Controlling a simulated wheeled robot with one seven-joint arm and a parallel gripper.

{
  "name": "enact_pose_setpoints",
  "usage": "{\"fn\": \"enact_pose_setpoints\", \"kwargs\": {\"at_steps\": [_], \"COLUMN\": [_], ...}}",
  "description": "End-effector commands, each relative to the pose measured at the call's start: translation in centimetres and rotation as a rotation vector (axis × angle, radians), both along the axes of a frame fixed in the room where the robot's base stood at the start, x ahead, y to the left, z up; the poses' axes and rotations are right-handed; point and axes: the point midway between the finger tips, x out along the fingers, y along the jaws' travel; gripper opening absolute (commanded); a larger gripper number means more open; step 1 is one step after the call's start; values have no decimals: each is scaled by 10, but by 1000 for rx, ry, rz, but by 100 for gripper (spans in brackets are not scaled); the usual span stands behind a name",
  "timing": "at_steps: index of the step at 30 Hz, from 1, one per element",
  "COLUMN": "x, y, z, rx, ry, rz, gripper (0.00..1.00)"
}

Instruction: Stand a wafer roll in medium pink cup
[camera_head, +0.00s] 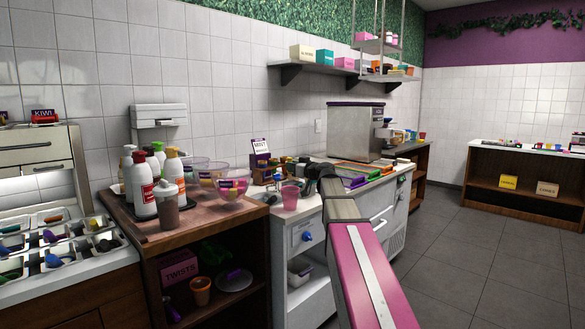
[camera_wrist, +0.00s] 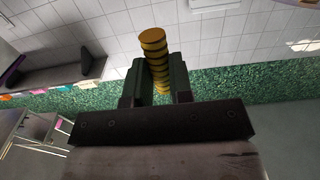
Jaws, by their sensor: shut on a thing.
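The wafer roll (camera_wrist: 155,42), striped yellow and dark brown, is held between the two fingers of my gripper (camera_wrist: 163,80) in the wrist view. Its end sticks out past the fingertips, and the fingers hide part of it. A pink cup (camera_head: 290,198) stands upright on the white counter in the head view. In that view my dark gripper (camera_head: 318,177) is just right of the cup, partly hidden by my arm. I cannot make out the roll there, nor tell how far the gripper is from the cup. The cup does not show in the wrist view.
Clear bowls with pink rims (camera_head: 233,185) and several bottles (camera_head: 143,185) stand on the wooden counter at left. A purple sign box (camera_head: 260,155) and colored trays (camera_head: 357,171) are near the gripper. A steel machine (camera_head: 355,131) stands behind. The floor at right is clear.

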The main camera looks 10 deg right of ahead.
Motion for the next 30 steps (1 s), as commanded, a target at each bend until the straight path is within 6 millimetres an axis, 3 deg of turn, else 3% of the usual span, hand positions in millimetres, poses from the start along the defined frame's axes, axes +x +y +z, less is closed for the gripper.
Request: {"fn": "enact_pose_setpoints", "kwargs": {"at_steps": [30], "x": [-1], "y": [0], "z": [-75], "rx": [-1], "ry": [3], "rz": [1], "gripper": [7]}}
